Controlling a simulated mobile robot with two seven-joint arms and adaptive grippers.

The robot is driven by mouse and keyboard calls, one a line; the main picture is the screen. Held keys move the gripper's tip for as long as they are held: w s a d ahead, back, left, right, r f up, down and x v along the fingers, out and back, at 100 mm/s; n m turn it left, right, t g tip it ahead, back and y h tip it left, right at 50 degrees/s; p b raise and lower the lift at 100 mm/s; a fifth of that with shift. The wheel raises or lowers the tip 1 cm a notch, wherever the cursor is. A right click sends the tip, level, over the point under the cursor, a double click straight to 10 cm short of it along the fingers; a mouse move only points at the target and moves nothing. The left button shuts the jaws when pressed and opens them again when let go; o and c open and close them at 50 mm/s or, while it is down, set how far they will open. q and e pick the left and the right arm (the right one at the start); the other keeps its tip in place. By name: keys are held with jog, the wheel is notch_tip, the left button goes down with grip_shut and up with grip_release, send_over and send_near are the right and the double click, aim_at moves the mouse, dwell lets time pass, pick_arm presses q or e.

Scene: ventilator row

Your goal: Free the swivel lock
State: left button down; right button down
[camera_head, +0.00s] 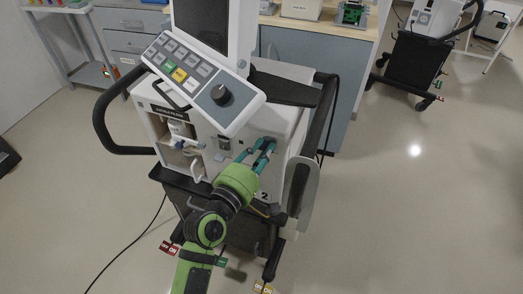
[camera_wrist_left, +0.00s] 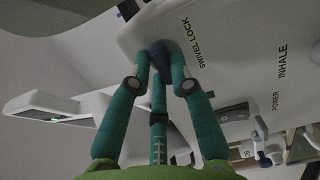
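The ventilator (camera_head: 285,120) stands on a wheeled cart, its tilted keypad panel (camera_head: 195,85) and black dial (camera_head: 221,95) on top. My left gripper (camera_head: 268,146) reaches the right part of its front with teal fingers. In the left wrist view, a dark blue swivel lock knob (camera_wrist_left: 161,58) sits beside the printed words SWIVEL LOCK. The fingertips (camera_wrist_left: 160,50) close around this knob from both sides, and a third finger rises to it from below. The fingers hide part of the knob. My right gripper is in neither view.
A black handle (camera_head: 105,125) curves out at the cart's left. Coloured tags sit at the cart's feet, including a red one (camera_head: 168,248). A cable trails over the floor at left. A cabinet stands behind, and another cart (camera_head: 410,70) at back right. Floor at right is clear.

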pick_arm(q)
jog(key=shift+r+m+p, duration=0.25)
jog(key=shift+m+p, duration=0.65)
jog(key=shift+p, duration=0.25)
jog(key=m+y+p, duration=0.1)
jog(key=m+p, duration=0.3)
jog(key=p, duration=0.1)
jog(key=shift+s+d+m+g, duration=0.1)
jog(key=shift+d+m+g, duration=0.05)
jog(key=shift+m+g, duration=0.2)
jog(key=m+p, duration=0.2)
jog(key=shift+m+p, duration=0.35)
jog(key=shift+d+f+m+y+p, duration=0.15)
jog(key=shift+m+y+p, duration=0.35)
jog(key=shift+m+p, duration=0.9)
jog(key=shift+d+f+m+y+p, duration=0.15)
jog(key=shift+m+y+p, duration=0.45)
jog(key=shift+m, duration=1.5)
jog(key=shift+a, duration=0.1)
jog(key=c, duration=1.1)
grip_release()
jog(key=shift+s, duration=0.15)
